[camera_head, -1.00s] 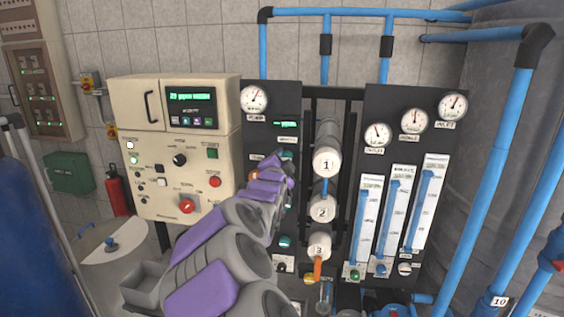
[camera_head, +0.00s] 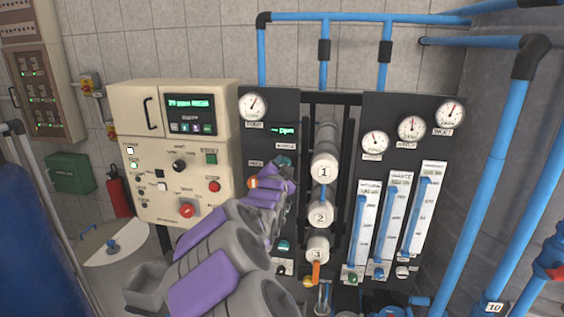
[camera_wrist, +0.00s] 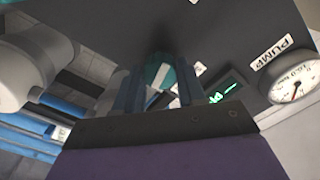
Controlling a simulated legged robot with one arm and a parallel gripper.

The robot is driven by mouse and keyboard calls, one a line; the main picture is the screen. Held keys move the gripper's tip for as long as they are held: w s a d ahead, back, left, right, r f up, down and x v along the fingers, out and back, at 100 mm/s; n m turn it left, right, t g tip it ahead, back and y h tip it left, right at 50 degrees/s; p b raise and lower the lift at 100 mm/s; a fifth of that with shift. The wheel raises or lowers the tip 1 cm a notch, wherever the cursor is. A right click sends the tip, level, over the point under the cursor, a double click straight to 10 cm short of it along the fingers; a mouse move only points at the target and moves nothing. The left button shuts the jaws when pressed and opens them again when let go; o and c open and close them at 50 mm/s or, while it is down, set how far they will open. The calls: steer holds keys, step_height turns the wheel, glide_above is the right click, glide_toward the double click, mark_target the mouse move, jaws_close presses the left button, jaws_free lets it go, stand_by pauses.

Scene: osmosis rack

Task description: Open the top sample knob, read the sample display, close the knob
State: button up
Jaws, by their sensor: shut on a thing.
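The top sample knob is teal and shows in the wrist view (camera_wrist: 160,72) between the two dark fingers of my gripper (camera_wrist: 157,85). A white bar on its face lies tilted. In the head view the knob (camera_head: 284,160) is partly hidden behind my gripper (camera_head: 283,171), which is shut on it. The sample display (camera_head: 283,131) is on the black panel just above the knob. It shows green text that seems to read a dash and "ppm". The display also shows in the wrist view (camera_wrist: 222,92), slanted and partly cut by my gripper.
A lower teal knob (camera_head: 284,245) is on the same panel. White numbered cylinders (camera_head: 324,172) stand close to the right of my gripper. A cream control box (camera_head: 185,150) is to the left. The pump gauge (camera_head: 254,104) is above the display. Blue pipes (camera_head: 505,170) run at the right.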

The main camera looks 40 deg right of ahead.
steer(key=n+p, duration=0.4)
steer(key=shift+r+n, duration=0.3)
steer(key=n+p, duration=0.2)
steer(key=shift+n, duration=0.4)
steer(key=n+p, duration=0.2)
steer(key=n, duration=0.1)
steer(key=shift+n, duration=0.3)
steer(key=shift+w+a+f+n+p, duration=0.1)
steer(key=shift+n+p, duration=0.1)
steer(key=shift+n, duration=0.9)
steer(key=shift+w+n+p, duration=0.1)
steer(key=shift+n+p, duration=0.05)
steer(key=shift+n, duration=0.95)
steer(key=shift+s, duration=0.1)
steer(key=o, duration=1.1)
steer(key=shift+f, duration=0.15)
steer(key=shift+c, duration=0.2)
steer(key=shift+f, duration=0.15)
